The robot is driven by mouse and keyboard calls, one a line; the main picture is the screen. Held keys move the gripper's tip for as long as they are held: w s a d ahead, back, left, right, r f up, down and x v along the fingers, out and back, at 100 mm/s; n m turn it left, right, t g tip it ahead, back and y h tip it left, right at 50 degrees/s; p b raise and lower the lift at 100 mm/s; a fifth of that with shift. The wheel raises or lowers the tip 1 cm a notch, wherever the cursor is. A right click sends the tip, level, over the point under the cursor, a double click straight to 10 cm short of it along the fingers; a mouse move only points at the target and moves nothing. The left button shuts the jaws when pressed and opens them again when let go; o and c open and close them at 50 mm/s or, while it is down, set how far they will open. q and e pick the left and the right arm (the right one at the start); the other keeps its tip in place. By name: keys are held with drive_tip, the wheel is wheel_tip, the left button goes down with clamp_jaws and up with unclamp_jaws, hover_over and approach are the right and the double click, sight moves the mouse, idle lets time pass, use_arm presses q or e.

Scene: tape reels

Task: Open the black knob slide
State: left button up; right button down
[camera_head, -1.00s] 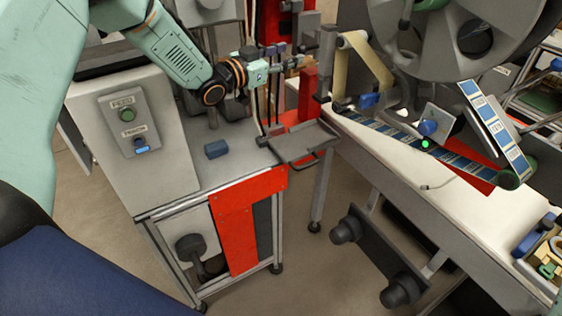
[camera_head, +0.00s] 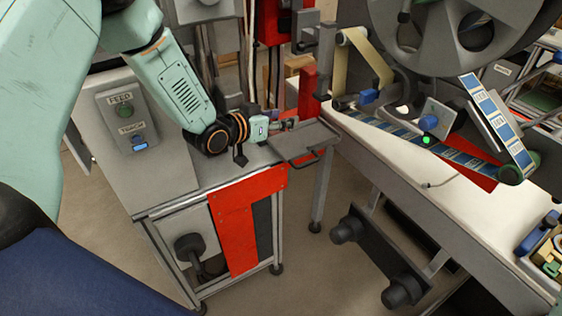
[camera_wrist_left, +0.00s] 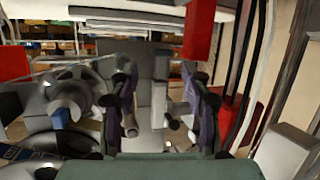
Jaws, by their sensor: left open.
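I cannot tell for sure which part is the black knob slide. A grey tray-like plate (camera_head: 305,138) with a thin dark front handle sticks out from the machine in the head view. My left gripper (camera_head: 287,125) is at the left rear edge of this plate, low over the table; contact cannot be told. In the left wrist view the left gripper (camera_wrist_left: 163,112) shows two dark purple fingers apart, with grey machine parts seen between them. My right gripper is not in view.
A red upright post (camera_head: 309,90) is behind the plate. A large reel (camera_head: 430,50) and white bench (camera_head: 450,195) are at right. Open floor lies below.

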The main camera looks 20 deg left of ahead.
use_arm(q)
drive_tip(key=s+d+f+g+b, duration=0.1)
drive_tip(key=s+d+f+g, duration=0.1)
drive_tip(key=s+f, duration=0.3)
wheel_tip(320, 180, down, 4)
drive_tip(key=shift+s+d+r+n+b, duration=0.1)
drive_tip(key=shift+s+d+n+b, duration=0.05)
drive_tip(key=shift+d+n+b, duration=0.15)
drive_tip(key=shift+r, duration=0.1)
